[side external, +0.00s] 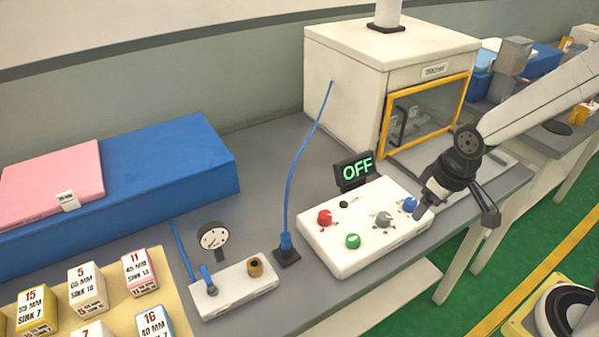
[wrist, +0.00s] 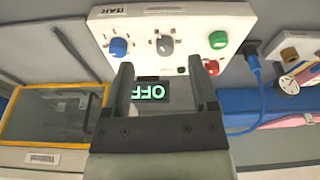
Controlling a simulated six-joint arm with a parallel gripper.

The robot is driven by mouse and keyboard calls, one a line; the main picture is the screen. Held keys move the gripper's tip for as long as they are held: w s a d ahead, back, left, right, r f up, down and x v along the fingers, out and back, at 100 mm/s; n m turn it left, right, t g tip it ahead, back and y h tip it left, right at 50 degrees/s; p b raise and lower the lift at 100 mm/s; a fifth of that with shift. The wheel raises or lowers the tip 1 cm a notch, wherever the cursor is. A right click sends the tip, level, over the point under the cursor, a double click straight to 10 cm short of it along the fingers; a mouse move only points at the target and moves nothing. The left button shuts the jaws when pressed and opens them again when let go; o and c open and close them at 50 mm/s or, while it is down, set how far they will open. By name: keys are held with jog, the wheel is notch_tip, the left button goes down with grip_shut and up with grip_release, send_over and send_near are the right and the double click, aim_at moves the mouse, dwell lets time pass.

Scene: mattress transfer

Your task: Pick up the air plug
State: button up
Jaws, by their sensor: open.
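A blue air plug (side external: 286,241) stands upright in a dark square holder (side external: 287,257) on the bench, with a blue hose rising from it to the white cabinet. The plug also shows at the right of the wrist view (wrist: 251,55). My gripper (side external: 458,208) is open and empty, above the right end of the white control box (side external: 365,255), well to the right of the plug. In the wrist view my gripper (wrist: 162,80) has its two fingers apart, with the OFF display (wrist: 149,91) visible between them.
The control box carries coloured knobs. A white block (side external: 235,288) with a gauge (side external: 213,238), a blue fitting (side external: 208,280) and a brass port (side external: 256,267) lies left of the plug. The white cabinet (side external: 345,70) stands behind. A blue mattress block (side external: 190,165) lies at left.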

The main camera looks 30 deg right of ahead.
jog(key=w+a+n+g, duration=0.1)
jog(key=w+a+n, duration=0.7)
jog(key=w+a, duration=0.15)
jog(key=n+g, duration=0.2)
jog(key=n, duration=0.7)
send_over(285, 234)
notch_tip(285, 234, down, 4)
jog(key=shift+r, duration=0.15)
jog(key=shift+f, duration=1.3)
jog(key=shift+f, duration=0.1)
jog(key=shift+f, duration=2.5)
jog(key=shift+c, duration=0.2)
grip_shut()
